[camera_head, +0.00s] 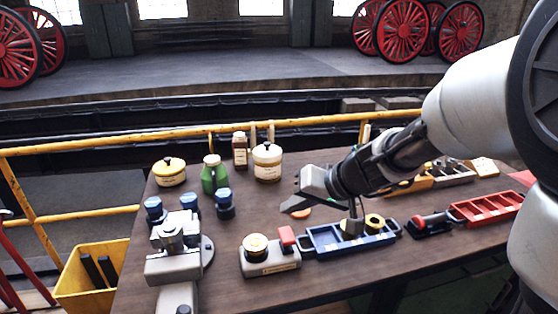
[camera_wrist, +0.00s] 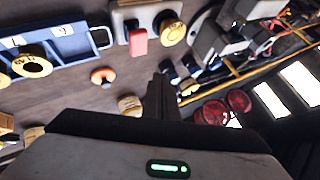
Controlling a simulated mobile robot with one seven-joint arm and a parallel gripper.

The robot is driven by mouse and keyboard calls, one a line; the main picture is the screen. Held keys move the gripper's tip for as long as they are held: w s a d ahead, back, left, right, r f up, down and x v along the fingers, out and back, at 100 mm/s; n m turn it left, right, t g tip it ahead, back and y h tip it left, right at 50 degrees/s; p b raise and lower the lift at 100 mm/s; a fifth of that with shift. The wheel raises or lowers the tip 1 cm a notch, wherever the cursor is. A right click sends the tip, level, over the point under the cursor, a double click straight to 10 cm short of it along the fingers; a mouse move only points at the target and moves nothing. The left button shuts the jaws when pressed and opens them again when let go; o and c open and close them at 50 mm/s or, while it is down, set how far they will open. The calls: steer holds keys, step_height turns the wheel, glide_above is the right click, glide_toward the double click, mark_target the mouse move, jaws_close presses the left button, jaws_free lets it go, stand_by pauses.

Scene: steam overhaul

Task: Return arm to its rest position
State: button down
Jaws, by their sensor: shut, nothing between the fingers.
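The fingertips are clear of the bench objects as far as I can tell.
The blue tray (camera_head: 322,247) holds round brass-coloured parts. A grey block with a red part (camera_head: 270,267), a vise (camera_head: 178,262), bottles and jars stand to the left. A red tray (camera_head: 487,209) is at right. A yellow railing (camera_head: 100,146) runs behind; a yellow bin (camera_head: 84,288) is at left.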

steer(key=s+d+r+h, duration=0.2)
steer(key=s+d, duration=0.2)
steer(key=s, duration=0.3)
steer(key=s+d+r+m+h, duration=0.1)
steer(key=s+d+r+h, duration=0.2)
steer(key=s, duration=0.4)
steer(key=s+d+r+h, duration=0.1)
steer(key=s+d+h, duration=0.1)
steer(key=s+d, duration=0.45)
step_height(320, 180, up, 12)
steer(key=s+p, duration=0.1)
steer(key=p, duration=1.1)
steer(key=shift+r, duration=0.25)
